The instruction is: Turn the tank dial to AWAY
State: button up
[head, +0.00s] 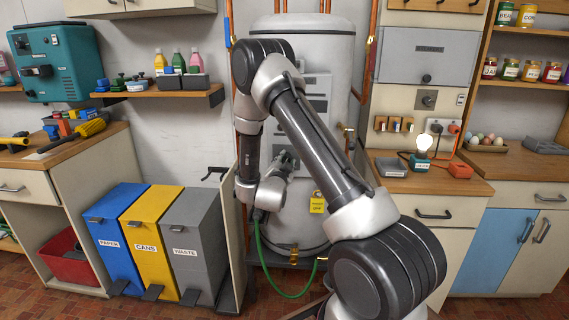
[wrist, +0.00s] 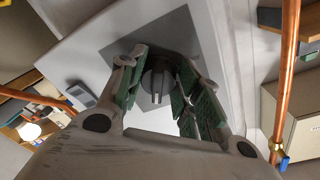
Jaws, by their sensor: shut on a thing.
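The tank (head: 330,50) is a tall grey cylinder behind my arm in the head view. Its dial (wrist: 157,82) is a dark round knob with a raised grip bar, on a grey plate (wrist: 188,30) in the wrist view. My gripper (wrist: 161,68) has its two green-padded fingers on either side of the dial and is shut on it. In the head view my gripper (head: 283,163) is at the tank's front, and the dial is hidden there. No dial markings or AWAY label can be read.
Copper pipes (head: 369,60) run beside the tank. A yellow tag (head: 317,203) hangs low on its front, and a green hose (head: 268,268) loops below. Blue, yellow and grey bins (head: 196,225) stand to the left. A counter with a lit bulb (head: 424,143) is on the right.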

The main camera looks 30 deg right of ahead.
jog(key=shift+n, duration=0.3)
jog(key=n, duration=0.3)
jog(key=shift+f, duration=0.1)
jog(key=n, duration=0.3)
jog(key=shift+d+n, duration=0.1)
jog(key=shift+n, duration=0.3)
jog(key=n, duration=0.3)
jog(key=shift+s+n+t, duration=0.1)
jog(key=shift+n+t, duration=0.3)
jog(key=n, duration=0.3)
jog(key=shift+d+n, duration=0.1)
jog(key=shift+n, duration=0.3)
jog(key=n, duration=0.4)
jog(key=shift+s+d+n+y, duration=0.1)
jog(key=shift+n+y, duration=0.2)
jog(key=shift+n, duration=0.1)
jog(key=n, duration=0.5)
jog(key=shift+t+y, duration=0.3)
jog(key=shift+t, duration=0.1)
